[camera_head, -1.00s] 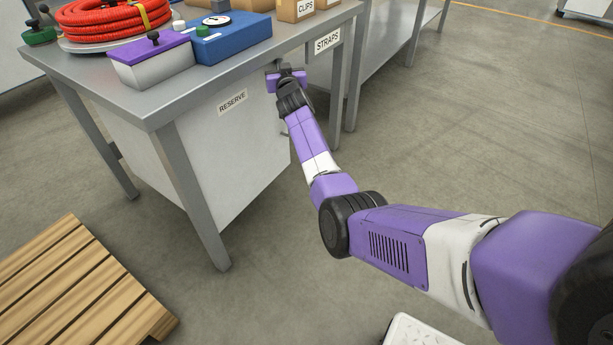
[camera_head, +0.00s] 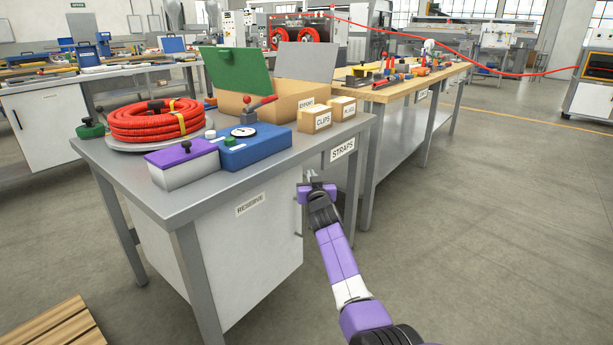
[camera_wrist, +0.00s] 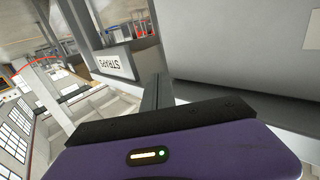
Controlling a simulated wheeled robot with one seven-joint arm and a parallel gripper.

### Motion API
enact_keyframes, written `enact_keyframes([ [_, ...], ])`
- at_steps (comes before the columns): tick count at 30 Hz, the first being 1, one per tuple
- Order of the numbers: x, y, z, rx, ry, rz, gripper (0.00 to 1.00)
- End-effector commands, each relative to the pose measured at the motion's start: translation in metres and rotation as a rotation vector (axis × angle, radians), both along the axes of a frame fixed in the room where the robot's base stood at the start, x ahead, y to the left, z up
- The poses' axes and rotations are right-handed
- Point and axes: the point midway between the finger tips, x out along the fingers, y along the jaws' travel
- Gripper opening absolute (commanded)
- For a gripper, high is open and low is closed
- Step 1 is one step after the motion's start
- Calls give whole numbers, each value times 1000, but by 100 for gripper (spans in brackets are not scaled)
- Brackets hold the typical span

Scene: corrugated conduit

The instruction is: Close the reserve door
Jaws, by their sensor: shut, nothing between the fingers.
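The white reserve door (camera_head: 250,265) is the panel under the near grey bench, below the "RESERVE" label (camera_head: 250,204). It looks about in line with the bench front; I cannot tell whether a small gap remains. A small dark handle (camera_head: 298,220) shows by its right edge. My gripper (camera_head: 311,176) is shut and empty, at the upper right edge of the door, just below the "STRAPS" label (camera_head: 343,150). Whether it touches the door is unclear. In the wrist view, a pale grey panel (camera_wrist: 235,50) fills the right side, close by.
The grey bench top (camera_head: 165,200) holds a red hose coil (camera_head: 155,118), a purple-lidded box (camera_head: 183,162), a blue case (camera_head: 250,147) and cartons (camera_head: 314,119). A wooden pallet (camera_head: 55,330) lies at lower left. The floor to the right (camera_head: 500,230) is clear.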

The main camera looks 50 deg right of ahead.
Motion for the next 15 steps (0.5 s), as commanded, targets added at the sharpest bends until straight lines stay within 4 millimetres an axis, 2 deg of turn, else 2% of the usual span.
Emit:
enact_keyframes([
  [9, -56, 0, 3, 1, 3, -4, 0],
  [15, -78, 1, 1, 0, 1, -3, 0],
])
